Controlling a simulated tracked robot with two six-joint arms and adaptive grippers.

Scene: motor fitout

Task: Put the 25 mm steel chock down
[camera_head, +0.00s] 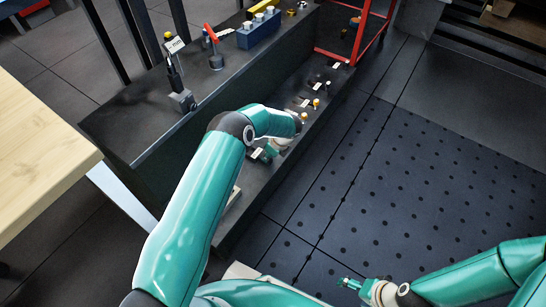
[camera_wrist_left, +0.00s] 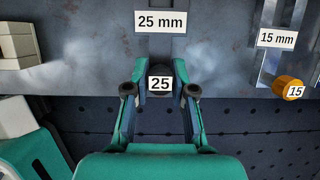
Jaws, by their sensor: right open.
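The 25 mm steel chock (camera_wrist_left: 160,83) shows in the left wrist view as a dark round knob marked 25. It is in front of the white 25 mm label (camera_wrist_left: 161,21) on the grey shelf. My left gripper (camera_wrist_left: 160,90) has a fingertip close against each side of the knob and looks shut on it. I cannot tell whether the chock's underside touches the shelf. In the head view my left gripper (camera_head: 272,149) is low over the shelf, and the chock cannot be made out there. My right gripper (camera_head: 350,284) is open and empty above the dark floor at bottom right.
A 15 mm chock with an orange knob (camera_wrist_left: 289,88) stands to the right of the gripper. Pale blocks (camera_wrist_left: 18,42) lie to the left. In the head view, more labelled chocks (camera_head: 315,103) line the low shelf (camera_head: 232,222). A blue block (camera_head: 258,33) stands on the upper bench.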

